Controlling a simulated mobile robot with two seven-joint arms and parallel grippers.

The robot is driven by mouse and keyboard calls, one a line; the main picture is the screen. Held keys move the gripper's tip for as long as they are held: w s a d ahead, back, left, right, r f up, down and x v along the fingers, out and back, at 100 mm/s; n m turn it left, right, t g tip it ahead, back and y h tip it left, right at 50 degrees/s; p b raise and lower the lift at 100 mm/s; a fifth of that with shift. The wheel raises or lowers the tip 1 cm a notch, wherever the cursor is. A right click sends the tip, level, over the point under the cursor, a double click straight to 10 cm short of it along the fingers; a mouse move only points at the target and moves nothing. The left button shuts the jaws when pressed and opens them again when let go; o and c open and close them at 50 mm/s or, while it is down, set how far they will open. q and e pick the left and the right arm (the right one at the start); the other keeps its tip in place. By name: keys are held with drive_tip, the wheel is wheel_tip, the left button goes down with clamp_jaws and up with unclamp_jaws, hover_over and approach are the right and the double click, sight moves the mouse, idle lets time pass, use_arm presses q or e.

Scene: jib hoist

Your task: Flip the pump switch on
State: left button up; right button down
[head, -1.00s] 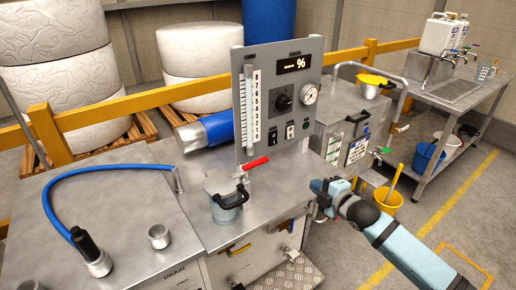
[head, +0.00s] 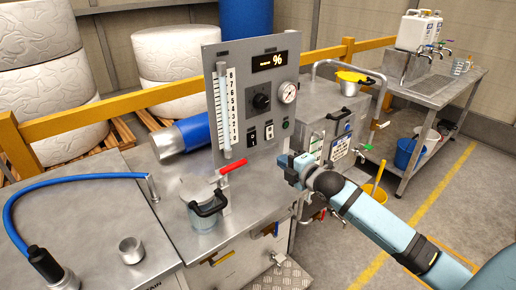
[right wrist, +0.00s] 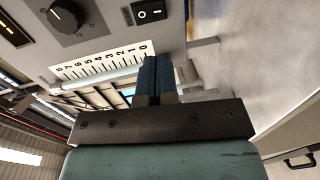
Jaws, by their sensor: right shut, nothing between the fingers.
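The upright grey control panel (head: 245,100) carries two small rocker switches low on its face, a left one (head: 253,136) and a right one (head: 269,131). Their labels are too small to read, so I cannot tell which is the pump switch. In the right wrist view one black rocker switch (right wrist: 150,12) with O and I marks shows at the top. My right gripper (head: 288,168) is in front of the panel, below and right of the switches, apart from them. Its blue fingers (right wrist: 154,62) are shut and empty. My left gripper is not in view.
A black knob (head: 262,101) and a gauge (head: 287,92) sit above the switches. A red-handled valve (head: 232,166) and a lidded pot (head: 204,208) stand on the bench before the panel. A steel tank (head: 340,125) stands behind my right gripper.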

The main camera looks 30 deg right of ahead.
sight(254, 145)
drive_tip(key=w, duration=0.4)
drive_tip(key=w+f, duration=0.1)
drive_tip(key=w, duration=0.3)
drive_tip(key=w+a+b, duration=0.1)
drive_tip(key=w, duration=0.3)
drive_tip(key=shift+w+f, duration=0.1)
drive_tip(key=shift+f, duration=0.2)
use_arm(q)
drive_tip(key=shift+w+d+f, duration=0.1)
use_arm(e)
drive_tip(key=shift+w+f+t+b, duration=0.25)
drive_tip(key=shift+w+t+b, duration=0.05)
drive_tip(key=shift+b, duration=0.35)
use_arm(q)
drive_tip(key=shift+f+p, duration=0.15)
drive_tip(key=shift+p, duration=0.15)
use_arm(e)
drive_tip(key=shift+s+r, duration=0.1)
drive_tip(key=shift+r, duration=0.15)
drive_tip(key=shift+f, duration=0.1)
